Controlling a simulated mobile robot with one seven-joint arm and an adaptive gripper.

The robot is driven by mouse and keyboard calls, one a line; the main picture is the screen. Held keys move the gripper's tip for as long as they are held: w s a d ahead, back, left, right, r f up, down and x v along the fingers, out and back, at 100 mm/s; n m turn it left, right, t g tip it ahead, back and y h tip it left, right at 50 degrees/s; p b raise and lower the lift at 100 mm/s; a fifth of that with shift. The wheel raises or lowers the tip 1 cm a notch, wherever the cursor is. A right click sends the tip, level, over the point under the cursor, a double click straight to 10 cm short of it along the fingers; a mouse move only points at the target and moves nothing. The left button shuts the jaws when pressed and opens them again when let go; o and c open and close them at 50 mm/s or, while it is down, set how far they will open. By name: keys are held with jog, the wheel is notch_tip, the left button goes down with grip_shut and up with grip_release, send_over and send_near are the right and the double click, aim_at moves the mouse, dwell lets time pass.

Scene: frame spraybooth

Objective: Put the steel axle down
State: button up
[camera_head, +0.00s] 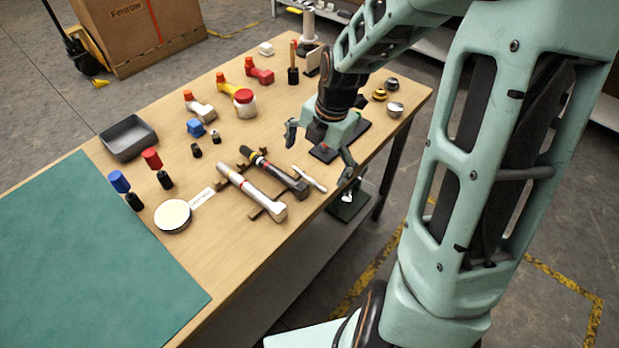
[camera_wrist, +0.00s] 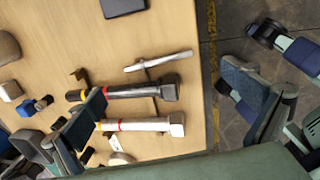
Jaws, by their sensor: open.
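The steel axle is most likely the thin, pale metal rod (camera_head: 310,178) lying near the table's front edge, beside the black tube. It also shows in the wrist view (camera_wrist: 158,62), roughly parallel to the tubes. One end of the rack reaches up to or under it; I cannot tell if they touch. My gripper (camera_head: 319,156) is open above the table near the rod, its fingers spread wide with nothing between them. In the wrist view, the fingers (camera_wrist: 166,92) stand to either side, and the rod lies apart from them.
A white tube (camera_head: 250,190) and a black tube (camera_head: 272,172) lie on a brown rack. A dark pad (camera_head: 325,153) is under my gripper. A grey tray (camera_head: 128,138), a round white-topped tin (camera_head: 172,215) and a green mat (camera_head: 90,260) are left. Bare wood lies below the rack.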

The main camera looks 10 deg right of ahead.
aim_at(308, 177)
jog(key=x, duration=0.6)
jog(key=shift+a+f+b, duration=0.2)
jog(key=shift+a+b, duration=0.1)
jog(key=shift+b, duration=0.1)
jog(key=c, duration=1.4)
jog(key=shift+o, duration=0.2)
jog(key=shift+r, duration=0.1)
